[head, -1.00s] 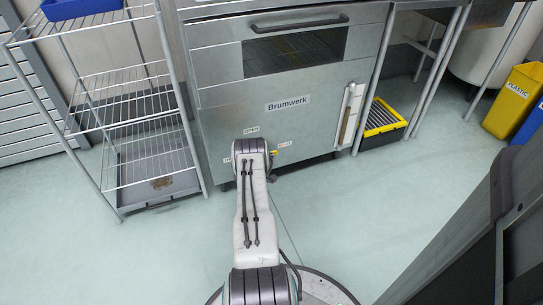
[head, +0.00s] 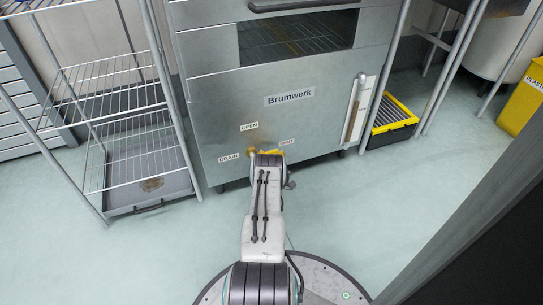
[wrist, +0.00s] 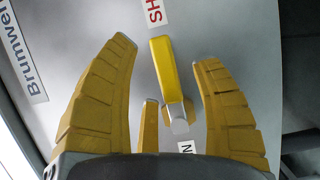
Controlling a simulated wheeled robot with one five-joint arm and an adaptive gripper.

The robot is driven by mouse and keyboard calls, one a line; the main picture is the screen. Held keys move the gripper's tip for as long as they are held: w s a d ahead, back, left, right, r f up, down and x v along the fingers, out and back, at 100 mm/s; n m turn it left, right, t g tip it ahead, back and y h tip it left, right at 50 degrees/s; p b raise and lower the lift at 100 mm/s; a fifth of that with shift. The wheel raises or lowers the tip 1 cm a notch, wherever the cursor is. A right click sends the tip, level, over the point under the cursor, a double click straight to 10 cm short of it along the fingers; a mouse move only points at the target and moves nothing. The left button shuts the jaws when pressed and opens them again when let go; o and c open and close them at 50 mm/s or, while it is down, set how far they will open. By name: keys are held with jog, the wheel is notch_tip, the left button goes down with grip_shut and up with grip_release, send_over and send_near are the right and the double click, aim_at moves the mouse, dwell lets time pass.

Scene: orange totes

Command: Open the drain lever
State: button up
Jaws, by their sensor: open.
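The drain lever (wrist: 164,72) is a yellow bar on a grey pivot on the steel cabinet front. In the wrist view its free end lies beside a red label beginning "SH". My gripper (wrist: 165,54) is open, with one ribbed yellow finger on each side of the lever. I see gaps between the bar and both fingers. In the head view my arm (head: 262,215) covers most of the lever. The OPEN label (head: 249,127) is above it, the DRAIN label (head: 228,157) to its left and the SHUT label (head: 286,142) to its upper right.
The Brumwerk cabinet (head: 215,100) stands right in front of me. A wire rack (head: 125,118) is at its left. A black and yellow crate (head: 393,115) sits on the floor at its right, and a yellow bin (head: 522,100) is farther right. Floor on the left is clear.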

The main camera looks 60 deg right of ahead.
aim_at(271, 153)
jog(key=shift+b+x, duration=0.7)
jog(key=shift+x, duration=1.05)
grip_shut()
